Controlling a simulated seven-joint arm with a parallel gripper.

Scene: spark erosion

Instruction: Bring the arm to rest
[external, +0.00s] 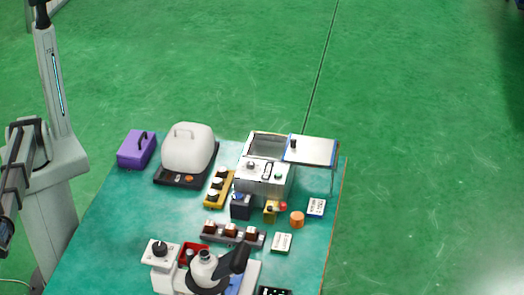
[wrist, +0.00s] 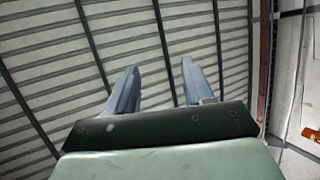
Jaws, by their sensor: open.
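My gripper (wrist: 160,66) shows in the wrist view with its two blue-grey fingers spread apart. Nothing is between the fingers. Behind them is a slatted grey surface, with no table or work objects near the fingertips. I cannot make out the gripper in the external view.
The green table (external: 105,235) carries a purple box (external: 136,149), a white domed cover (external: 188,147), a metal machine (external: 265,179) with an open-looking top, a yellow rack (external: 218,186), a brown rack (external: 232,234) and an orange cylinder (external: 297,219). The green floor (external: 430,150) at right is largely clear.

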